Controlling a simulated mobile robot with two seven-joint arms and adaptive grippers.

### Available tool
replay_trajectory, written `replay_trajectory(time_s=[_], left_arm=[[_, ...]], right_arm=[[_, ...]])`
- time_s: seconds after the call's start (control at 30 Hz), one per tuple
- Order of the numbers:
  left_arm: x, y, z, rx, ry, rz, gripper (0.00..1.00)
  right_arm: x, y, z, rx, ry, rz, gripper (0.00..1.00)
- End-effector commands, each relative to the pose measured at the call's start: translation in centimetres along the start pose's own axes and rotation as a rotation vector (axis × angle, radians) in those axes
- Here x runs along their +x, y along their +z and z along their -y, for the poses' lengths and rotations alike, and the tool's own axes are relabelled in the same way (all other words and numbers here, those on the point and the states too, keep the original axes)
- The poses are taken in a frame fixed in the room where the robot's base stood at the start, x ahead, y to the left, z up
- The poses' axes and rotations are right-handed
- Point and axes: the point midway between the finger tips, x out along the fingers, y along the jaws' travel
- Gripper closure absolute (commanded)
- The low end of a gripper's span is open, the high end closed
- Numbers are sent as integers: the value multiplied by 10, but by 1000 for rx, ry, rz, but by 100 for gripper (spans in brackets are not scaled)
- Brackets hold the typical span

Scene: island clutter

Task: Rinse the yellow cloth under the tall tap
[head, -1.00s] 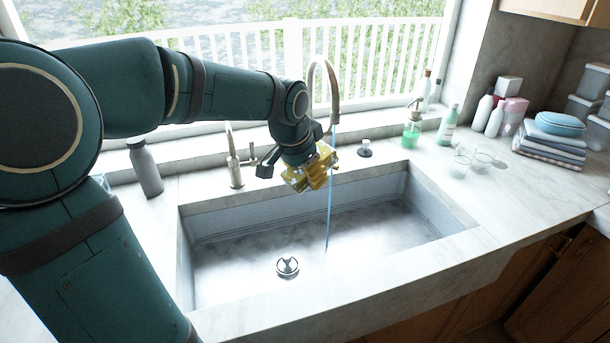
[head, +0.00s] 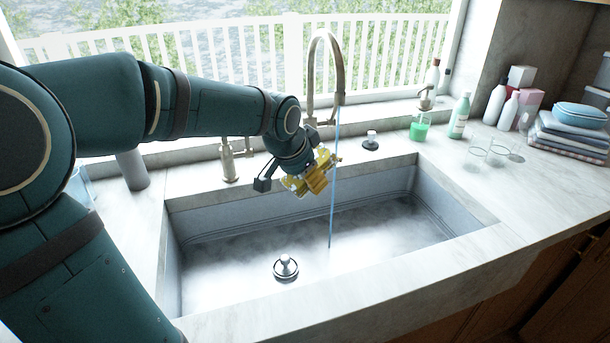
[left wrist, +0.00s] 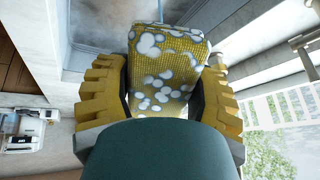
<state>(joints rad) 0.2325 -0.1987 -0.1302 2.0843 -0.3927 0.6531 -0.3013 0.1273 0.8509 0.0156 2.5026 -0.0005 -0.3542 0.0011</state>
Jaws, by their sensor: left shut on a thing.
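The tall tap (head: 341,75) arches over the back of the sink, and a thin blue water stream (head: 333,205) falls from it. My left gripper (head: 309,181) hangs over the sink just left of the stream. It is shut on the yellow cloth (head: 321,177). In the left wrist view the cloth (left wrist: 168,65) sits between the yellow fingers (left wrist: 165,95) and carries many white foam-like spots. The stream shows at the cloth's far edge there; I cannot tell whether they touch. My right gripper is in neither view.
The sink (head: 235,240) is empty apart from a drain plug (head: 286,267). A short tap (head: 228,160) stands left of my gripper. Glasses (head: 488,153), a green soap bottle (head: 419,127) and folded cloths (head: 570,137) stand on the right counter.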

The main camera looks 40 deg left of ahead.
Motion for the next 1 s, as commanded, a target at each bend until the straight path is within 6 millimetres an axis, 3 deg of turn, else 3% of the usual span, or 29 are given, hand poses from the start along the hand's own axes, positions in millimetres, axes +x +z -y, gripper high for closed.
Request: replay_trajectory(time_s=[1.0], left_arm=[[39, -68, 22, 1, 1, 1, 76]], right_arm=[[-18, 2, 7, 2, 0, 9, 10]])
